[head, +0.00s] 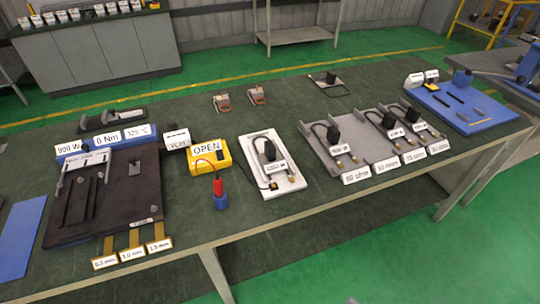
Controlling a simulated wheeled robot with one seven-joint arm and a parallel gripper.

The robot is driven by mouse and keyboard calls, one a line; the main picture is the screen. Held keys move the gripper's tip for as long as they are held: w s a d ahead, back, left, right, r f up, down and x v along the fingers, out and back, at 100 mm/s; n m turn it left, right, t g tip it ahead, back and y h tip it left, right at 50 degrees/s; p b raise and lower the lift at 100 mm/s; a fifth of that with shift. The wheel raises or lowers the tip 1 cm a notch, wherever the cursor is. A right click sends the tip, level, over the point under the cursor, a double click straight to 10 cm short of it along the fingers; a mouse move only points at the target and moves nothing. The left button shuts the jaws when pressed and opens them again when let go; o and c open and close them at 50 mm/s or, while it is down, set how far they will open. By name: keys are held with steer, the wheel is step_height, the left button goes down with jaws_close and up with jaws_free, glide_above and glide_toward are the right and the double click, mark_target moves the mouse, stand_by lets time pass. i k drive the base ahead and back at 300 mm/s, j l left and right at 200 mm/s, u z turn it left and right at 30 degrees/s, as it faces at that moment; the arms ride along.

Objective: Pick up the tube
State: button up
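Several thin dark rods that could be tubes lie on the dark board (130,222) at the left of the table. Dark strips (463,93) and a yellowish strip (484,120) lie on the blue board (492,117) at the far right. They are too small for me to tell which is the tube. My gripper is not in this view, so its state does not show.
The long table (225,220) also holds a yellow meter (207,155) labelled OPEN, a red and blue probe (220,195), a white tray (287,185) and grey trays (350,155) with black cabled parts. The front middle of the table is mostly clear.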

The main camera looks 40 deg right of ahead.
mark_target(271, 160)
steer(key=u, duration=1.25)
steer(key=z, duration=1.65)
steer(key=l+u, duration=0.15)
steer(key=u, duration=0.3)
steer(key=i+l+u, duration=0.1)
steer(key=u, duration=0.35)
steer(key=l+u, duration=0.3)
steer(key=l, duration=0.45)
steer(key=l+u, duration=0.3)
steer(key=l, duration=0.5)
